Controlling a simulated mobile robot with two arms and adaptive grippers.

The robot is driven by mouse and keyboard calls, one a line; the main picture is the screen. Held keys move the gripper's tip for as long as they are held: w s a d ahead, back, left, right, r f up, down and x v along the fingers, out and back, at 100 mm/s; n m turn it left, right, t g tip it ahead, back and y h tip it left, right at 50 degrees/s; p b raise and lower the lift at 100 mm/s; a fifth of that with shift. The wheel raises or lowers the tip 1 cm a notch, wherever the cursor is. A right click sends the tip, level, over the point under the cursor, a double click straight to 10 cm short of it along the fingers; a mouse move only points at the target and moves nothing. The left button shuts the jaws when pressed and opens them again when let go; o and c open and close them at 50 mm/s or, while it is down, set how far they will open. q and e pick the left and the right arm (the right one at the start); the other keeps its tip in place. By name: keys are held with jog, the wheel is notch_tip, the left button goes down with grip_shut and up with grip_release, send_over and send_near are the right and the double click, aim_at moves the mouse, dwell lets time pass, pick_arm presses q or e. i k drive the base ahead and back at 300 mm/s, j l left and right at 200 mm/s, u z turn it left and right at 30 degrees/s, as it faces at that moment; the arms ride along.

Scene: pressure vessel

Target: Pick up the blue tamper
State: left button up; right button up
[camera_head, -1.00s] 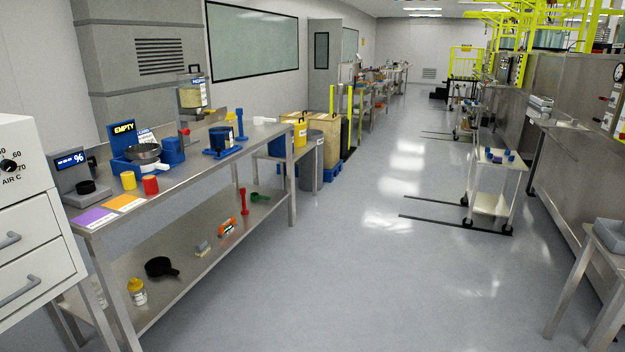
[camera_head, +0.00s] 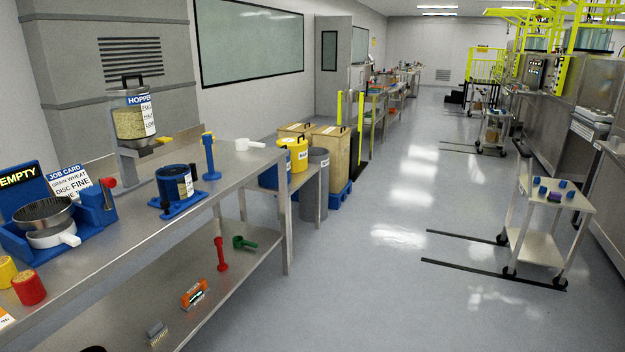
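A blue tamper (camera_head: 211,159) stands upright on the steel workbench (camera_head: 236,186), near its far end. It has a round base, a thin shaft and a blue head with some yellow beside or behind it. It stands right of a blue-based container (camera_head: 176,186) and left of a white-handled cup (camera_head: 257,144). A red tamper-shaped tool (camera_head: 221,254) stands on the lower shelf. A green one (camera_head: 243,242) lies near it. Neither of my grippers shows in the head view.
The hopper (camera_head: 133,118) stands at the bench's back. A sieve in a blue stand (camera_head: 47,222) and red and yellow cups are nearer. Past the bench are a yellow bucket (camera_head: 293,155) and a grey bin (camera_head: 315,185). A cart (camera_head: 545,205) stands right.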

aim_at(212, 174)
jog(key=i+l+u, duration=0.15)
jog(key=i+u, duration=0.25)
jog(key=i, duration=0.2)
jog(key=i+l+u, duration=0.3)
jog(key=i+u, duration=0.15)
jog(key=i, duration=0.15)
jog(key=i+l+u, duration=0.4)
jog(key=i+l, duration=0.1)
